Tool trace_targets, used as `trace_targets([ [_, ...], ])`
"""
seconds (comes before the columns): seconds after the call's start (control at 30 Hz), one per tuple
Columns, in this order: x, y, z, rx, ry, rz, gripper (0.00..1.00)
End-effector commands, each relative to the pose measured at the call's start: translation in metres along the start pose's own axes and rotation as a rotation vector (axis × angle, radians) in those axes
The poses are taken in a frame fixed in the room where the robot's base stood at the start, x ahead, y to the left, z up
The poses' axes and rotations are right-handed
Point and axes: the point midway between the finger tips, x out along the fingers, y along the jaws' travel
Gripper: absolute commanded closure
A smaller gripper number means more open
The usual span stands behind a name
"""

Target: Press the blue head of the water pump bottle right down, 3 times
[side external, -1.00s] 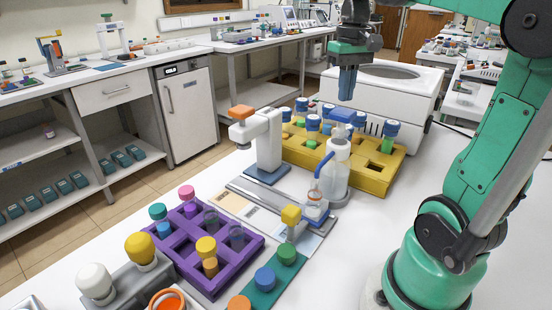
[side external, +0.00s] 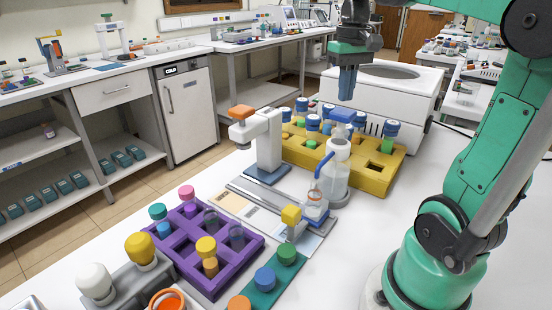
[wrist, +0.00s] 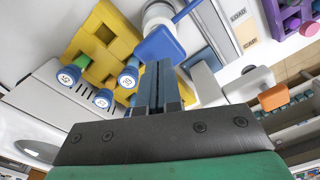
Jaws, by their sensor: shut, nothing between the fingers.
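The water pump bottle (side external: 335,178) stands upright on the bench, translucent with a white collar. Its blue head (side external: 343,116) is raised above the collar, and a blue spout tube (side external: 322,163) bends down to the left over a small clear jar (side external: 315,208). My gripper (side external: 347,98) points straight down with its blue-grey fingers shut and empty, just above the blue head in the side view. In the wrist view the blue head (wrist: 160,43) lies right at the fingertips (wrist: 158,66). I cannot tell whether they touch it.
A yellow rack (side external: 371,182) with blue-capped bottles is right behind the pump bottle. A white machine (side external: 412,100) stands at the back. A white stand with an orange top (side external: 242,112) is to the left. A purple rack (side external: 188,262) is in front.

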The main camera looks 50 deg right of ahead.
Motion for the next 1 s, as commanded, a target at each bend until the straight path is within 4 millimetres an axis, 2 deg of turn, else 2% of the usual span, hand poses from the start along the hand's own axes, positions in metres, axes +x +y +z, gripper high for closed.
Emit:
trace_targets([
  [0.47, 0.001, 0.0, 0.0, 0.0, 0.0, 0.0, 1.0],
  [1.0, 0.022, 0.0, 0.0, 0.0, 0.0, 0.0, 1.0],
])
